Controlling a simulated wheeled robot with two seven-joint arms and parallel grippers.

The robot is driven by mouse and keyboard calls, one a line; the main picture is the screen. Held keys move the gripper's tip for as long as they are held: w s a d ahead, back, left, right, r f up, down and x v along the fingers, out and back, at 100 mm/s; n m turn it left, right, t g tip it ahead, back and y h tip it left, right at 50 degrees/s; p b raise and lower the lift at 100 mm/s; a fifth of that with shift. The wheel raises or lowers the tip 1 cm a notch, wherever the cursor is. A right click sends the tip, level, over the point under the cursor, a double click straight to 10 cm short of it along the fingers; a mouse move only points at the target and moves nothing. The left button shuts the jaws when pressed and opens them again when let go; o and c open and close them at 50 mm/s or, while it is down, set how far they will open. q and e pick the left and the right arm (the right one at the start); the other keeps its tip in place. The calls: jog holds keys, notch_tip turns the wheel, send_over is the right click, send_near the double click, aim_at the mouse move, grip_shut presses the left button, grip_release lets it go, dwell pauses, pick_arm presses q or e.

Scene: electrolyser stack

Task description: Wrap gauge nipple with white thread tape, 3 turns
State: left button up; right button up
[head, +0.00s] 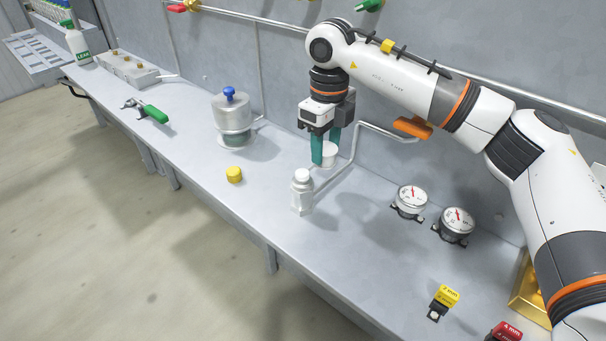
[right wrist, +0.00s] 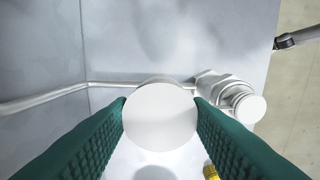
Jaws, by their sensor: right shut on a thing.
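My right gripper (head: 324,157) has teal fingers pointing down and is shut on a white round piece (head: 330,150), which looks like the thread tape roll. In the right wrist view, the white piece (right wrist: 160,117) sits between both ribbed fingers. The gauge nipple appears to be the silver fitting (head: 302,193) with a white round end, at the end of a bent pipe, just left of and in front of the gripper. It also shows in the right wrist view (right wrist: 217,87), to the right of the held piece and apart from it. My left gripper is not in view.
Two gauges (head: 410,201) stand on the bench (head: 345,270) to the right. A yellow cap (head: 234,174), a lidded metal vessel (head: 233,115) and a green-handled tool (head: 150,112) lie left. A yellow-tagged part (head: 443,300) is near the front. The pipe (head: 357,150) runs close beside the gripper.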

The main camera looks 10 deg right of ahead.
notch_tip(320, 180, up, 9)
jog(key=p, duration=0.6)
dwell(0.3)
dwell(0.6)
